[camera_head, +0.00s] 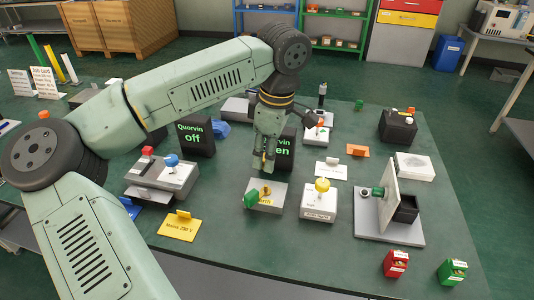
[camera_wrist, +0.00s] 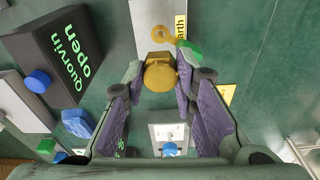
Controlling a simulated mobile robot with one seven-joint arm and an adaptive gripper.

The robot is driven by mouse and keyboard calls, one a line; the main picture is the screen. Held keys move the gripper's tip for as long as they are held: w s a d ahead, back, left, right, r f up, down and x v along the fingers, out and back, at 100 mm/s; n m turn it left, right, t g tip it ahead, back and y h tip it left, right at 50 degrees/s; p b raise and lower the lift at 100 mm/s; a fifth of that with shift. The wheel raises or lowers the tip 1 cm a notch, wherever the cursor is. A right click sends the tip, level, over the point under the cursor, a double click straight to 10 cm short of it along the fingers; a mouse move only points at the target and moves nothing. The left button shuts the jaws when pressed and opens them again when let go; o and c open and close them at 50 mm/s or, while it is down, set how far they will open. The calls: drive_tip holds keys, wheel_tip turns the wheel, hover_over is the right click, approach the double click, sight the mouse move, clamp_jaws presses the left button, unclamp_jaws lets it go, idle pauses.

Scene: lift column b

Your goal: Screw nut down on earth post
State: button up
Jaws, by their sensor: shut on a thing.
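The earth block (camera_head: 270,205) is a small grey box labelled "earth" near the middle of the table. In the wrist view its pale top (camera_wrist: 150,12) lies beyond my fingertips. On it is a brass earth post (camera_wrist: 164,34), with a green piece with a yellow lug (camera_wrist: 188,48) beside it; the green piece also hangs at the block's left edge in the head view (camera_head: 250,199). My gripper (camera_head: 266,163) points down above the block, shut on a brass nut (camera_wrist: 160,73) between its purple-padded fingers. The nut appears apart from the post.
A dark box marked "Quorvin open" (camera_head: 286,152) stands close behind my gripper, and the "Quorvin off" box (camera_head: 196,139) is to the left. A white block with a yellow knob (camera_head: 319,204) stands just right of the earth block. A yellow card (camera_head: 179,226) lies front left.

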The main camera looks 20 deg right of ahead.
sight(265, 186)
drive_tip(key=shift+f+b, duration=2.05)
drive_tip(key=shift+f, duration=0.75)
drive_tip(key=shift+f+b, duration=0.55)
drive_tip(key=shift+b, duration=0.15)
drive_tip(key=shift+r, duration=0.2)
drive_tip(key=shift+f, duration=0.2)
idle(1.7)
drive_tip(key=shift+r, duration=0.2)
drive_tip(key=shift+f+b, duration=0.2)
drive_tip(key=shift+b, duration=0.2)
idle(1.6)
drive_tip(key=shift+r, duration=0.1)
